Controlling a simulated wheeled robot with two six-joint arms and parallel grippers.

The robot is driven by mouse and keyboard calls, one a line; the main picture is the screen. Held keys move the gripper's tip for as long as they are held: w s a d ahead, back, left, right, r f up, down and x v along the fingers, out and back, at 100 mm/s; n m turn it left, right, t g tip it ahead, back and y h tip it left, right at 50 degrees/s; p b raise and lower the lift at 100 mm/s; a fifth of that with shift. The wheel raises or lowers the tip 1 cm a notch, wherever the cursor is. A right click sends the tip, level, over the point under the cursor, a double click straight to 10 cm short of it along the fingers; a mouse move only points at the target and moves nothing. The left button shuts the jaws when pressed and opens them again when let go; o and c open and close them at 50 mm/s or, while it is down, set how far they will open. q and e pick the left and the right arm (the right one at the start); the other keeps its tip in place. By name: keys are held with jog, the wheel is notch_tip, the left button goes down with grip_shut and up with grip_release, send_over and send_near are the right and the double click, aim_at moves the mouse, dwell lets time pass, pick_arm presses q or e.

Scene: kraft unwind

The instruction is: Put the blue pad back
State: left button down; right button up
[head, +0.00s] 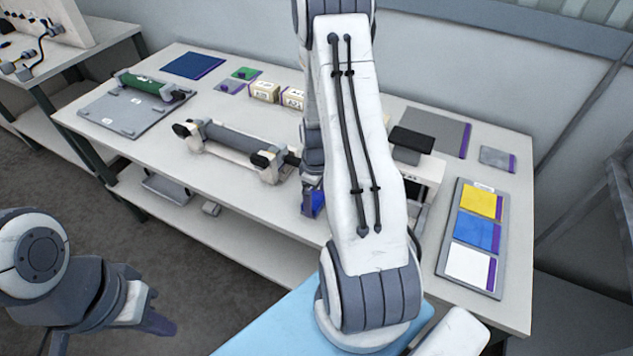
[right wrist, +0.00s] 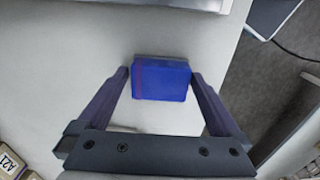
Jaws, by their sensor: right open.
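A deep blue pad (right wrist: 160,82) lies between the two fingers of my right gripper (right wrist: 160,74) in the right wrist view, with a narrow gap on each side. A grey edge shows just behind it. My right gripper is open. In the head view my right arm hides most of this spot, and only a bit of blue (head: 319,202) shows by the gripper near the table's front edge. Another blue pad (head: 474,233) lies in the grey tray (head: 460,266), between a yellow pad (head: 481,202) and a white pad (head: 469,265). My left gripper (head: 158,322) is low at the left, away from the table; its jaws are unclear.
A grey roller stand (head: 235,142) stands left of my right arm. A green roller (head: 146,85) lies on a grey plate (head: 112,112). A dark blue mat (head: 193,65) and small labelled boxes (head: 265,91) lie behind. A black-topped device (head: 412,140) stands right of my arm, partly hidden.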

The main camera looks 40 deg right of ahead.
aim_at(316, 199)
notch_tip(316, 199, up, 11)
jog(key=w+a+r, duration=0.1)
jog(key=a+r, duration=0.3)
jog(key=a, duration=0.6)
jog(key=s+a+r+n, duration=0.2)
jog(key=s+a+r, duration=0.1)
jog(key=a, duration=0.8)
jog(key=s+a+r+y, duration=0.1)
jog(key=s+a+r, duration=0.2)
jog(key=s+a, duration=0.7)
jog(key=s, duration=0.4)
jog(key=shift+r+n+b, duration=0.3)
jog(key=shift+r+b, duration=0.05)
jog(key=shift+b, duration=0.05)
